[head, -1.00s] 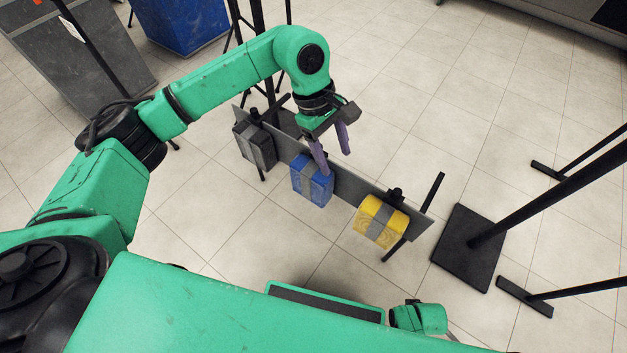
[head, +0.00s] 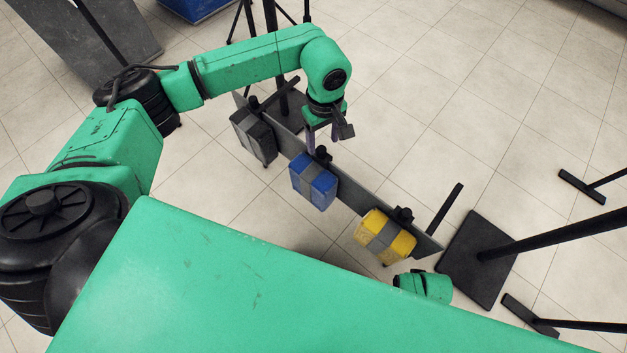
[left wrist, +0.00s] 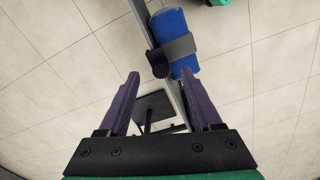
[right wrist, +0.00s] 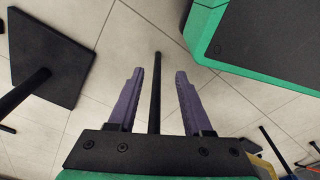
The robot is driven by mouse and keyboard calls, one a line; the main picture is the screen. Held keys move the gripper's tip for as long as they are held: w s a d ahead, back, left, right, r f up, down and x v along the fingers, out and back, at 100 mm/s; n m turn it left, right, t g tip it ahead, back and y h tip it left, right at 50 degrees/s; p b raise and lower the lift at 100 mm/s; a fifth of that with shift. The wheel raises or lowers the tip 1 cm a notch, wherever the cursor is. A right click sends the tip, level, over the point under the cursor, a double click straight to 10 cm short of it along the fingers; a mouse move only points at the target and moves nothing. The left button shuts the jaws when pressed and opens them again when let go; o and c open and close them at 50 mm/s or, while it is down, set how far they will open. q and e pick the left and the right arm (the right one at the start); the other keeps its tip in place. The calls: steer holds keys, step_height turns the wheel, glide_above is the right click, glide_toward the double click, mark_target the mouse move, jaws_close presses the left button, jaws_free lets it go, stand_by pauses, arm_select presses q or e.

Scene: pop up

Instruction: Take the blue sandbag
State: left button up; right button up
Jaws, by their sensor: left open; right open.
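The blue sandbag (head: 314,183), with a grey strap round its middle, hangs on the near side of a narrow grey board (head: 355,197). A black knob (head: 322,154) sits at the board's top behind it. My left gripper (head: 322,147) is open and empty, pointing down just behind and above the bag. In the left wrist view the bag (left wrist: 173,22) lies beyond my open left fingers (left wrist: 160,73), with the knob beside its strap. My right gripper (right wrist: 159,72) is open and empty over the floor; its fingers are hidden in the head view.
A black sandbag (head: 254,138) hangs left of the blue one and a yellow sandbag (head: 385,237) hangs right. A black pole on a square base (head: 475,260) stands at the right. Black stand legs (head: 582,187) lie farther right. Open tiled floor spreads behind the board.

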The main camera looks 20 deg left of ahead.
mark_target(323, 149)
arm_select(q)
step_height(323, 149, down, 4)
steer(key=shift+w+f, duration=0.1)
steer(key=shift+f, duration=0.1)
jaws_close()
steer(key=shift+r, duration=0.1)
stand_by(1.1)
steer(key=shift+w+r, duration=0.1)
steer(key=shift+r, duration=0.05)
